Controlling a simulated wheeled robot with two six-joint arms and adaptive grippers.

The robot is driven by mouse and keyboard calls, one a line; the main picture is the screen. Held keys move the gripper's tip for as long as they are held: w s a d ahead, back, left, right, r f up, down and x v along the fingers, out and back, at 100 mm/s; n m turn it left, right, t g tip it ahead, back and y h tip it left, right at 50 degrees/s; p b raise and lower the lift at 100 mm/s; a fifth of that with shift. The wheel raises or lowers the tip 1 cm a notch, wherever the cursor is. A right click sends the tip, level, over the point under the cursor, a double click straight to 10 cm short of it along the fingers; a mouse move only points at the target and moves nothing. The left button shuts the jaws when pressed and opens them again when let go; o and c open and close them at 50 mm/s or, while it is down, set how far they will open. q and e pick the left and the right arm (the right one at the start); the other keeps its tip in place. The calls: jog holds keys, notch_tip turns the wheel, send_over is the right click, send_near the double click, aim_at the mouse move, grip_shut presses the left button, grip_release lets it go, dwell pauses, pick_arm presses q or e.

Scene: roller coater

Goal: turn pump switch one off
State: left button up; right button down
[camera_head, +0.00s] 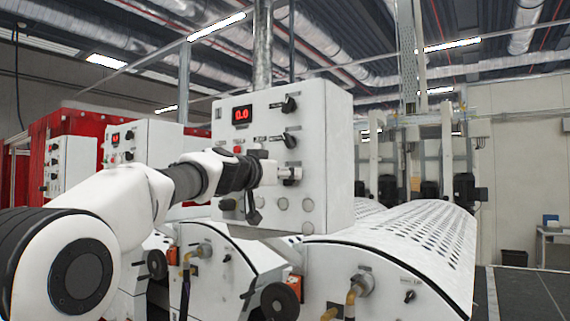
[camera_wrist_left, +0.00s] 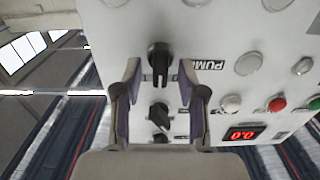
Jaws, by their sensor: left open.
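The white control box (camera_head: 325,125) shows a column of black rotary switches on its front. The upper one (camera_head: 289,104) and the middle one (camera_head: 290,140) are clear of my arm. The lowest one is mostly hidden behind my left gripper (camera_head: 287,173), which points at the panel. In the left wrist view, a black switch (camera_wrist_left: 159,53) beside a partly covered, upside-down "PUM…" label (camera_wrist_left: 207,64) sits between the fingertips of my open left gripper (camera_wrist_left: 159,78). I cannot tell whether the fingers touch it. My right gripper is not in view.
A red 0.0 display (camera_head: 242,114) and a red button (camera_head: 237,150) are on the same panel. Round blank caps (camera_head: 307,204) lie below. A perforated white roller cover (camera_head: 420,235) stands at the lower right. Other control boxes (camera_head: 142,142) stand to the left.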

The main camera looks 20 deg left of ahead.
pick_arm(q)
jog(key=shift+s, duration=0.15)
grip_shut()
jog(key=shift+n, duration=0.4)
jog(key=shift+a+f+n+b, duration=0.15)
jog(key=shift+n+b, duration=0.45)
jog(key=shift+n, duration=2.1)
